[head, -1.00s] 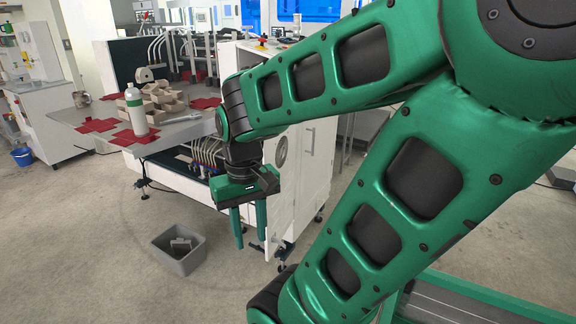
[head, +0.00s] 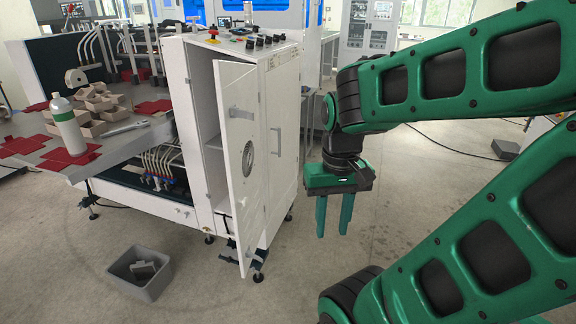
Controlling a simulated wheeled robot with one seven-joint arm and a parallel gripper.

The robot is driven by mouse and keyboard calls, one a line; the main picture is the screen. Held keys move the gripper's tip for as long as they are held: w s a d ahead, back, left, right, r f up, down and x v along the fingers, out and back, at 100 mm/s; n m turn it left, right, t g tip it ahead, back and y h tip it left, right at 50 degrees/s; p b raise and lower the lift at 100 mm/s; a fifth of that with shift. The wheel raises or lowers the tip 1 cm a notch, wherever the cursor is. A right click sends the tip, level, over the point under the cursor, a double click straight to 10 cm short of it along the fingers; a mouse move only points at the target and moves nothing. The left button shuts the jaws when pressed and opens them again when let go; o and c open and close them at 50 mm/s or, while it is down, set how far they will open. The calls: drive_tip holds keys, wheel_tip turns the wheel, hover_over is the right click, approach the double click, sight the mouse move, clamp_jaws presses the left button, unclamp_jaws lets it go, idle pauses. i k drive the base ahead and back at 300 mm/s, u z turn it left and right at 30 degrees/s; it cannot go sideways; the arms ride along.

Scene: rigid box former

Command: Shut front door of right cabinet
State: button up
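The right cabinet (head: 281,128) is the white cabinet at the right end of the machine. Its front door (head: 238,160) is ajar, with a dark gap along its left edge showing a shelf inside. My gripper (head: 334,232) hangs to the right of the cabinet, pointing down, apart from the door. Its two green fingers are a little apart, with nothing seen between them.
A grey bin (head: 140,275) stands on the floor at front left. A table (head: 100,155) with a white bottle (head: 68,125), cartons and red blanks is at left. Floor right of the cabinet is clear. Cabinet feet (head: 257,277) stick out below the door.

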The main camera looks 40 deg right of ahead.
sight(236, 84)
drive_tip(key=z, duration=0.6)
drive_tip(key=i, duration=1)
drive_tip(key=u, duration=0.5)
drive_tip(key=k, duration=1.45)
drive_tip(key=z, duration=0.15)
drive_tip(key=i, duration=0.95)
drive_tip(key=u, duration=0.05)
